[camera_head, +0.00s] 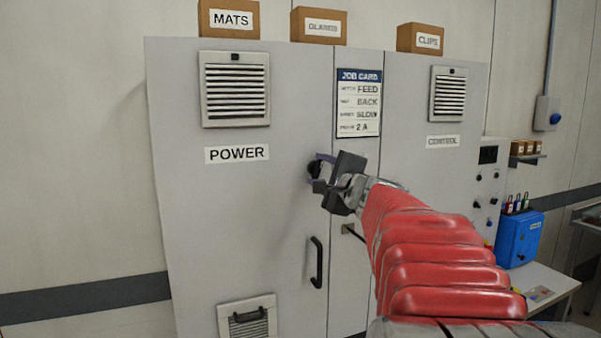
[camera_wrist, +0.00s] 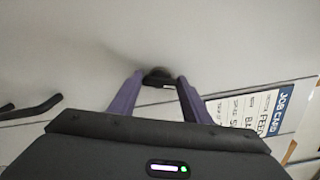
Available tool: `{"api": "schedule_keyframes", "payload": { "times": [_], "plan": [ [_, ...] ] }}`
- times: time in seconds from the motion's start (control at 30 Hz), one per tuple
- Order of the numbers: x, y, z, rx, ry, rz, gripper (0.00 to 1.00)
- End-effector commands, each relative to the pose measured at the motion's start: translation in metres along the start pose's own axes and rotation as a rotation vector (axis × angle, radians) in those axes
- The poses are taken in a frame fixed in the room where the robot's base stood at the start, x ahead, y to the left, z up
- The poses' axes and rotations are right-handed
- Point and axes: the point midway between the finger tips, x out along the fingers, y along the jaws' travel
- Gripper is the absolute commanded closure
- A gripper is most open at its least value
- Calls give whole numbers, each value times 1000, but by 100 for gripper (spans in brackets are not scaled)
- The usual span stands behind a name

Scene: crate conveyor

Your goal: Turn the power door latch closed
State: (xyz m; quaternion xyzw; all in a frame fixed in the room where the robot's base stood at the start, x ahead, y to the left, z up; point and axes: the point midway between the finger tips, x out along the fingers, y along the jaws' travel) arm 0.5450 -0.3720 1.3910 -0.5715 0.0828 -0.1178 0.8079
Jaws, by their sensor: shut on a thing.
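The POWER door (camera_head: 225,215) is the large grey left-hand door of the cabinet in the head view. Its black latch (camera_head: 313,168) sits near the door's right edge, right of the POWER label (camera_head: 237,154). My gripper (camera_head: 318,172) reaches it from the right, and its purple fingers are shut on the latch. In the wrist view the dark latch (camera_wrist: 158,75) lies between the two fingertips (camera_wrist: 160,79). The fingers and gripper body hide part of it, so I cannot tell its exact angle.
A black pull handle (camera_head: 316,262) stands out from the POWER door below the latch. The job card (camera_head: 358,104) hangs on the middle panel just above my gripper. A blue box (camera_head: 518,240) sits on the table at right. Open wall lies left of the cabinet.

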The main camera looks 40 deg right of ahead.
Motion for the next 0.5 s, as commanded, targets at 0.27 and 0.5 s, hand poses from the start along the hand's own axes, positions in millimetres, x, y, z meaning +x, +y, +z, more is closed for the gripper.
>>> {"api": "schedule_keyframes", "payload": {
  "times": [0.27, 0.5],
  "plan": [
    [1, 4, 2, -212, -7, 4, 79],
    [1, 5, 2, -312, -8, 5, 79]
  ]
}}
